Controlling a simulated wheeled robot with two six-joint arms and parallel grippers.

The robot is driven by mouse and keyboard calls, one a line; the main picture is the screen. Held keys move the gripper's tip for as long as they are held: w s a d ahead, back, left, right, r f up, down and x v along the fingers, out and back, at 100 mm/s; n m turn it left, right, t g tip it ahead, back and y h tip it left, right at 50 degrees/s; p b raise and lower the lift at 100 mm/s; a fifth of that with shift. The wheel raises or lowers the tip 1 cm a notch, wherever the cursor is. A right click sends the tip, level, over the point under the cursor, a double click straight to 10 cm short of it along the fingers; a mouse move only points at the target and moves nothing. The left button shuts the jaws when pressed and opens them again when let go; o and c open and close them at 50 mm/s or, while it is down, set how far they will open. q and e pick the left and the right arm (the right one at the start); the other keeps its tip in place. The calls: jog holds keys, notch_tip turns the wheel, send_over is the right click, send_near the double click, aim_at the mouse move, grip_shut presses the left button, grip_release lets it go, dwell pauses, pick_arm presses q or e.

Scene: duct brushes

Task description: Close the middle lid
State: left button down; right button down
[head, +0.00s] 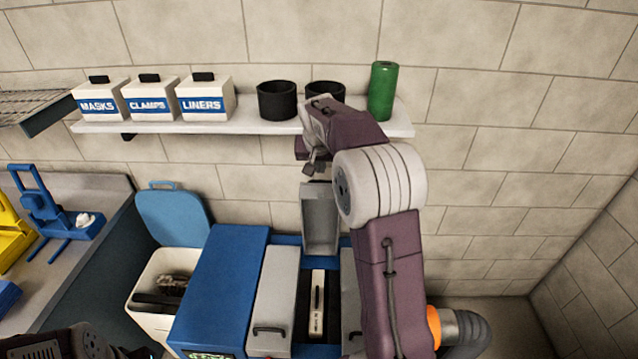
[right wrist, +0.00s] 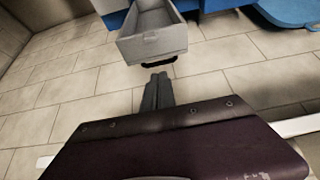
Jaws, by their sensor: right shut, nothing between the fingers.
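The middle lid (head: 320,222) is grey and stands open, raised above the blue unit with its hollow inner side facing me. It also shows in the right wrist view (right wrist: 152,46), with its black handle (right wrist: 152,65) on the near edge. Below it the middle compartment (head: 317,305) is uncovered, with a pale object inside. My right gripper (head: 312,170) is shut and empty, just above and behind the lid's top edge. In the right wrist view its fingertips (right wrist: 158,78) are close to the handle; I cannot tell whether they touch. A dark part of my left arm shows at the lower left.
A shelf (head: 250,122) above holds labelled boxes, two black cups (head: 277,100) and a green cylinder (head: 382,92), close to my right wrist. The grey left lid (head: 277,290) is shut. An open white bin (head: 150,275) with a blue lid stands left.

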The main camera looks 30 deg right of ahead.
aim_at(322, 190)
jog(key=x, duration=0.3)
jog(key=p+x, duration=0.1)
jog(key=x, duration=0.2)
jog(key=shift+s+d, duration=0.15)
jog(key=shift+d, duration=0.1)
jog(key=s, duration=0.1)
jog(key=a, duration=0.1)
jog(key=s, duration=0.1)
jog(key=shift+s+a+f, duration=0.3)
jog(key=shift+s, duration=0.05)
jog(key=shift+s+a, duration=0.35)
jog(key=shift+a, duration=0.1)
jog(key=shift+w+d+f, duration=0.1)
jog(key=shift+d+f, duration=0.1)
jog(key=shift+d, duration=0.1)
